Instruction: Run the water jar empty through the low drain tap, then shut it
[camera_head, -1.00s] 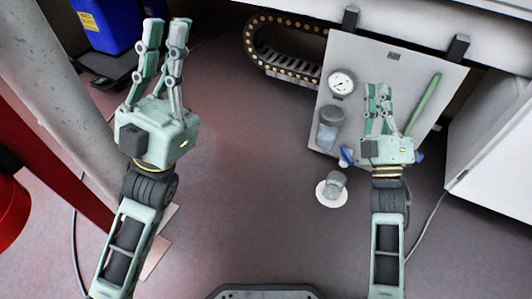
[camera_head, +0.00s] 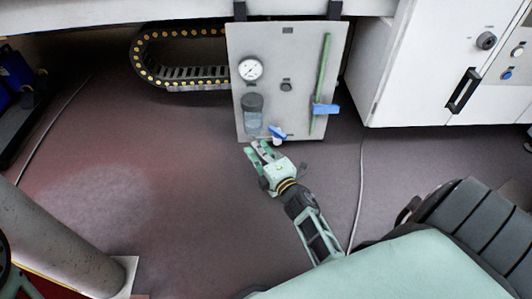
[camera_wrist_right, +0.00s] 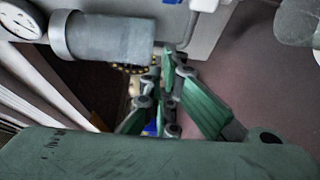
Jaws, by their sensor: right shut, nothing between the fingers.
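The water jar (camera_head: 253,114) is a grey-capped clear cylinder on the grey panel (camera_head: 290,60), with bluish water in its lower part. The low drain tap with its blue handle (camera_head: 277,131) sits low on the panel, right of and below the jar. My right gripper (camera_head: 257,148) is shut and empty, just below the tap and the panel's bottom edge; contact with the tap cannot be told. In the right wrist view, my closed fingers (camera_wrist_right: 166,60) point toward the panel, beside the jar (camera_wrist_right: 105,38). A small blue patch (camera_wrist_right: 150,128) shows behind the fingers. My left gripper is out of view.
A round gauge (camera_head: 250,69) is above the jar. A cable chain (camera_head: 180,75) is left, a white cabinet (camera_head: 420,65) right. Floor in front is mostly clear.

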